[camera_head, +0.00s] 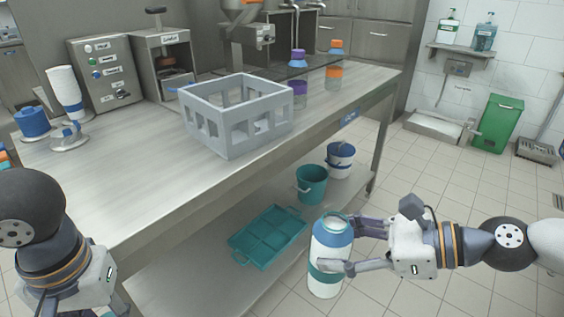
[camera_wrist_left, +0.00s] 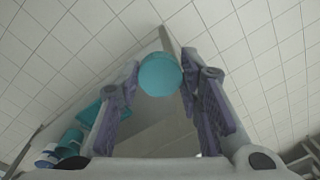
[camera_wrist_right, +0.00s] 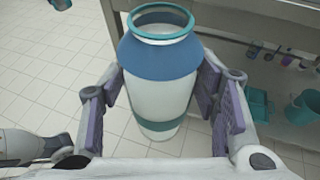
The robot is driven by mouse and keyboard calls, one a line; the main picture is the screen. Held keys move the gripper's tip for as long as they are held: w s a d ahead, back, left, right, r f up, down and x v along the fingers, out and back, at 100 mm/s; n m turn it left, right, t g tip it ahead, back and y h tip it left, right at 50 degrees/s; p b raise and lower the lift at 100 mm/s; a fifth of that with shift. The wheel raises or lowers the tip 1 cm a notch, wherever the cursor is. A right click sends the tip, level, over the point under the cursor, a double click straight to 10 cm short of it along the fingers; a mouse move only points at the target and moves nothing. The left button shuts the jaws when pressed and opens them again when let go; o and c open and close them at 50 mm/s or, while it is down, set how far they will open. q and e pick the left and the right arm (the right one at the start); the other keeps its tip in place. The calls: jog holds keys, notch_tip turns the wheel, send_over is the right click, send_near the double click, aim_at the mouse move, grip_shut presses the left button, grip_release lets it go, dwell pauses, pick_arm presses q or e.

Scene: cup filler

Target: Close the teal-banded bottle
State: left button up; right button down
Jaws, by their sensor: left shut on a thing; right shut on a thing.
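The teal-banded bottle (camera_head: 324,284) is white with a blue shoulder and a teal rim. It is upright, off the table's front side, with its mouth open and uncapped. My right gripper (camera_head: 340,245) is shut on its sides; the right wrist view shows the bottle (camera_wrist_right: 158,98) between both fingers. A round teal cap (camera_wrist_left: 160,74) sits between the fingertips of my left gripper (camera_wrist_left: 161,66), which is shut on it. In the head view my left arm is at the lower left, with its fingertips out of frame, well apart from the bottle.
A grey crate (camera_head: 235,136) stands on the steel table (camera_head: 120,180). Bottles with orange (camera_head: 334,72) and purple (camera_head: 299,88) bands stand behind it. A teal tray (camera_head: 268,238) and buckets (camera_head: 311,185) are on the lower shelf.

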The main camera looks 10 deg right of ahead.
jog(key=s+a+r+n+g+y, duration=0.1)
jog(key=a+r+n+g+y, duration=0.1)
jog(key=a+r+n+g, duration=0.2)
jog(key=a+r, duration=0.3)
jog(key=r, duration=0.3)
jog(key=shift+s+a+r+g, duration=0.3)
jog(key=shift+s+a+g, duration=0.05)
jog(key=shift+g, duration=0.05)
pick_arm(q)
jog(key=w+d+r+n, duration=0.1)
jog(key=w+d+r, duration=0.4)
jog(key=r, duration=0.2)
jog(key=w+d+r+n, duration=0.1)
jog(key=w+d+r, duration=0.45)
jog(key=r, duration=0.25)
jog(key=s+d+r, duration=0.4)
jog(key=d+r, duration=0.3)
jog(key=d, duration=0.1)
jog(key=s+d+r, duration=0.4)
jog(key=d+r, duration=0.3)
jog(key=shift+s+d+h, duration=0.35)
jog(key=shift+s+h, duration=0.05)
jog(key=shift+f, duration=0.1)
